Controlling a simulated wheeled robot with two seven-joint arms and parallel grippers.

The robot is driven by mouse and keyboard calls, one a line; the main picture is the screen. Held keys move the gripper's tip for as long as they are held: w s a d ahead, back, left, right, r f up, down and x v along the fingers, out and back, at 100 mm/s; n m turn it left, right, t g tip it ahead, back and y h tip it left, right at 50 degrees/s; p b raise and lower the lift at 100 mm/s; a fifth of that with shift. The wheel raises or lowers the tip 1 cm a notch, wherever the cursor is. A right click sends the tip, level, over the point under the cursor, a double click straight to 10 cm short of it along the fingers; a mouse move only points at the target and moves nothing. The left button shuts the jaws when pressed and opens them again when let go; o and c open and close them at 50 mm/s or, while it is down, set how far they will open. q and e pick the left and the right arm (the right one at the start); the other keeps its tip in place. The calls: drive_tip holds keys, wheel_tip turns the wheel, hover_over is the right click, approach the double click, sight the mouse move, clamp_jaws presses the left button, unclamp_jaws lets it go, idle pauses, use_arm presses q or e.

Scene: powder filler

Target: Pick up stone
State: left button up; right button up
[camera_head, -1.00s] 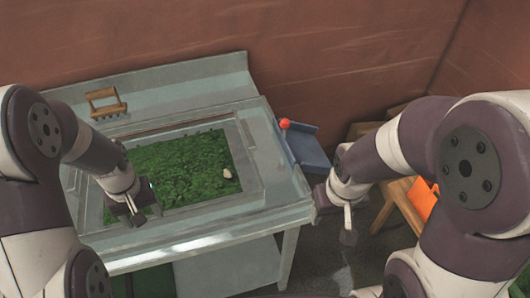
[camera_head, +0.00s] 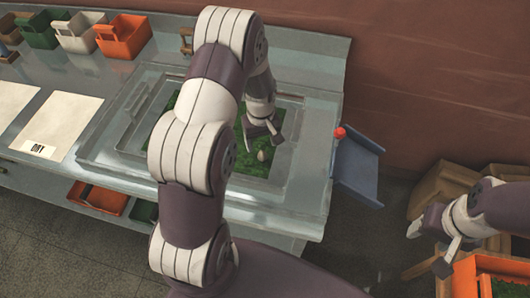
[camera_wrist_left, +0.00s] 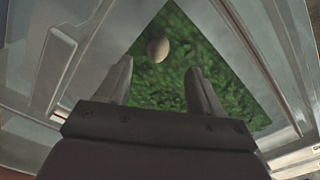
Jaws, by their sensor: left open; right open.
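A small pale, egg-shaped stone (camera_head: 262,154) lies on the green leafy bed (camera_head: 246,171) in the recessed basin of the metal table. It also shows in the left wrist view (camera_wrist_left: 158,49), beyond the fingertips and roughly centred between them. My left gripper (camera_head: 268,136) is open and empty, above the bed and close to the stone; I cannot tell its exact height. Its two parted fingers show in the left wrist view (camera_wrist_left: 160,77). My right gripper (camera_head: 428,250) is open and empty, off to the right, away from the table. My left arm hides much of the basin.
A blue tray with a red knob (camera_head: 356,170) juts from the table's right end. Orange (camera_head: 122,35), cream and green bins stand at the back left. Pale sheets (camera_head: 62,124) lie on the left. Wooden crates (camera_head: 440,190) and an orange bin (camera_head: 480,275) are near my right gripper.

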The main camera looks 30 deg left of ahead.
sight(263, 154)
use_arm(q)
drive_tip(key=f, duration=0.1)
drive_tip(key=f+p, duration=0.1)
drive_tip(key=f, duration=0.1)
drive_tip(key=f+p, duration=0.1)
drive_tip(key=f, duration=0.1)
drive_tip(key=shift+s+d, duration=0.1)
drive_tip(key=shift+d, duration=0.2)
drive_tip(key=shift+a+f, duration=0.1)
drive_tip(key=shift+f, duration=0.4)
drive_tip(key=c, duration=0.4)
drive_tip(key=shift+r, duration=0.1)
drive_tip(key=c, duration=0.5)
drive_tip(key=shift+c, duration=1.2)
